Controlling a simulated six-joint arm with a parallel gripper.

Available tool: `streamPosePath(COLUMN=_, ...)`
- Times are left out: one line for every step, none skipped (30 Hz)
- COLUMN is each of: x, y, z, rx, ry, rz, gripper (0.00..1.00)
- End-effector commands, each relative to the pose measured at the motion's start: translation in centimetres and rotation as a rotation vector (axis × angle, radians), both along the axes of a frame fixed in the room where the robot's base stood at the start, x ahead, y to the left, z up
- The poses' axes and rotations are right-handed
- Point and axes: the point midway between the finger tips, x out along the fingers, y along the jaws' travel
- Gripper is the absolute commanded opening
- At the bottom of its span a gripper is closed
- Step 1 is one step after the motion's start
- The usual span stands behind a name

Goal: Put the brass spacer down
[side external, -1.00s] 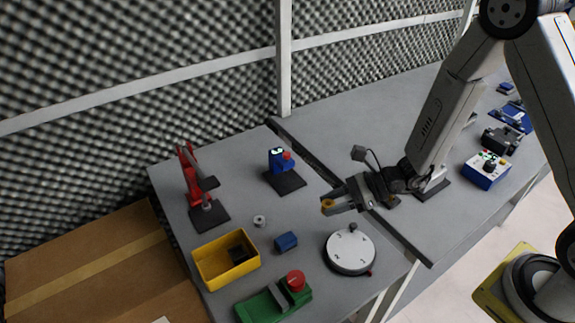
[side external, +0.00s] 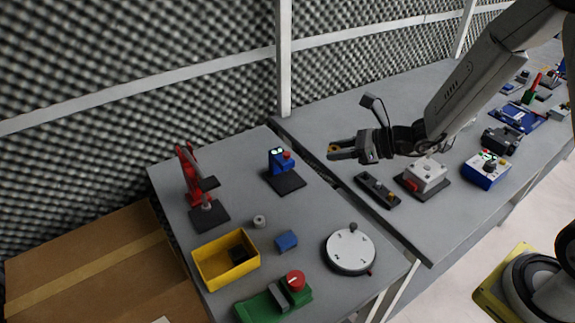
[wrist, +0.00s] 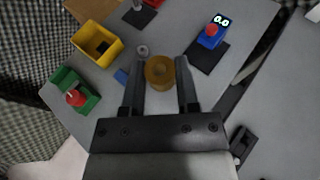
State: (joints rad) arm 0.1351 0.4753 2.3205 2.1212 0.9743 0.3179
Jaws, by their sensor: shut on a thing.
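The brass spacer (wrist: 159,72) is a short golden ring with a hole through it. It sits between the fingertips of my gripper (wrist: 160,84) in the wrist view, and the jaws are shut on it.
On the left table (side external: 240,180) stand a yellow bin (side external: 212,278), a blue block (side external: 286,241), a grey ring (side external: 259,221), a white dial (side external: 350,250), a red press (side external: 190,175), a blue device (side external: 279,162) and a green device with a red knob (side external: 262,305). A dark gap separates the tables.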

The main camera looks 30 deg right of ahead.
Motion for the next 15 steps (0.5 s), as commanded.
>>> streamPosePath(x=0.5, y=-0.7, z=1.1, rx=-0.001, ry=-0.006, rz=-0.042, gripper=0.0)
streamPosePath(x=0.7, y=-1.1, z=1.6, rx=-0.001, ry=-0.006, rz=-0.068, gripper=0.0)
streamPosePath(x=1.0, y=-1.6, z=2.3, rx=0.0, ry=-0.007, rz=-0.102, gripper=0.0)
streamPosePath(x=1.1, y=-2.0, z=2.8, rx=-0.001, ry=-0.006, rz=-0.127, gripper=0.0)
streamPosePath(x=1.3, y=-2.3, z=3.4, rx=0.0, ry=-0.006, rz=-0.151, gripper=0.0)
streamPosePath(x=1.5, y=-2.9, z=4.0, rx=0.0, ry=-0.005, rz=-0.184, gripper=0.0)
streamPosePath(x=1.6, y=-3.2, z=4.5, rx=0.0, ry=-0.006, rz=-0.208, gripper=0.0)
streamPosePath(x=1.7, y=-3.6, z=5.0, rx=0.0, ry=-0.005, rz=-0.231, gripper=0.0)
streamPosePath(x=1.8, y=-4.1, z=5.6, rx=0.001, ry=-0.005, rz=-0.261, gripper=0.0)
streamPosePath(x=1.9, y=-4.4, z=6.1, rx=0.001, ry=-0.005, rz=-0.281, gripper=0.0)
streamPosePath(x=2.0, y=-4.7, z=6.5, rx=0.0, ry=-0.004, rz=-0.301, gripper=0.0)
streamPosePath(x=2.0, y=-5.1, z=7.0, rx=0.0, ry=-0.004, rz=-0.326, gripper=0.0)
streamPosePath(x=2.1, y=-5.3, z=7.4, rx=0.0, ry=-0.004, rz=-0.342, gripper=0.0)
streamPosePath(x=2.1, y=-5.6, z=7.7, rx=0.001, ry=-0.003, rz=-0.357, gripper=0.0)
streamPosePath(x=2.1, y=-5.8, z=8.1, rx=-0.001, ry=-0.003, rz=-0.375, gripper=0.0)
